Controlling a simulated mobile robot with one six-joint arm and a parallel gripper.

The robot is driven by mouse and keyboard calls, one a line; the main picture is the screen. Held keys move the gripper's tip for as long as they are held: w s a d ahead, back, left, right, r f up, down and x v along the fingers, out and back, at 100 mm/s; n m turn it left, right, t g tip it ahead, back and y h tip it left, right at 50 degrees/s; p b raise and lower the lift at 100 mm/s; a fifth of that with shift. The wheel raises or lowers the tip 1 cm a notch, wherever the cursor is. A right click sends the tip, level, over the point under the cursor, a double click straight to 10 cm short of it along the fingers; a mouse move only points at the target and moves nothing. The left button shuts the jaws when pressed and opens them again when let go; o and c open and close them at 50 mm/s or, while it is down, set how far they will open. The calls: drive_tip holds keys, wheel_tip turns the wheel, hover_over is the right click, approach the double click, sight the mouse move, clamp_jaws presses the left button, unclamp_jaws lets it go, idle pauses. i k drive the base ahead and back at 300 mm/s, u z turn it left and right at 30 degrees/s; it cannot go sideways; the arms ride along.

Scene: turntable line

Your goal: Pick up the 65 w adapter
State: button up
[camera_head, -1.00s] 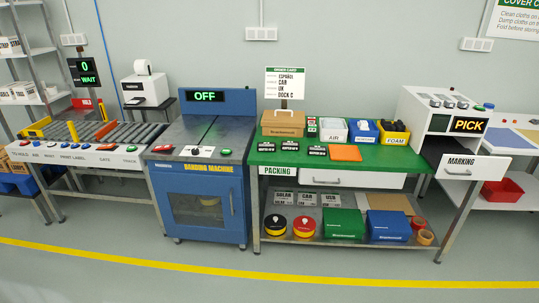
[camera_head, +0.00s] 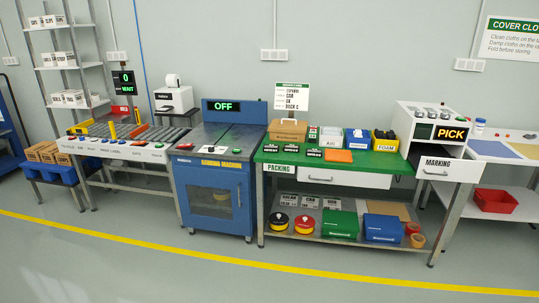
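I cannot pick out the 65 W adapter by its label at this size. Several small black labelled pieces (camera_head: 290,150) lie on the green packing bench (camera_head: 386,162), in front of a brown cardboard box (camera_head: 287,131). Their print is too small to read. A yellow bin (camera_head: 385,147) marked FOAM holds dark pieces, beside a blue bin (camera_head: 358,144) and a white bin (camera_head: 334,141). My gripper is in neither view.
The blue banding machine (camera_head: 216,197) stands left of the bench and reads OFF. A marking station (camera_head: 447,169) with a PICK display stands right. A roller conveyor (camera_head: 130,152) is at left. The grey floor (camera_head: 220,270) in front is clear, crossed by a yellow line.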

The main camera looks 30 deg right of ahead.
sight(287, 147)
drive_tip(key=u, duration=0.45)
drive_tip(key=i, duration=2.5)
drive_tip(key=z, duration=0.95)
drive_tip(key=i, duration=0.7)
drive_tip(key=z, duration=0.3)
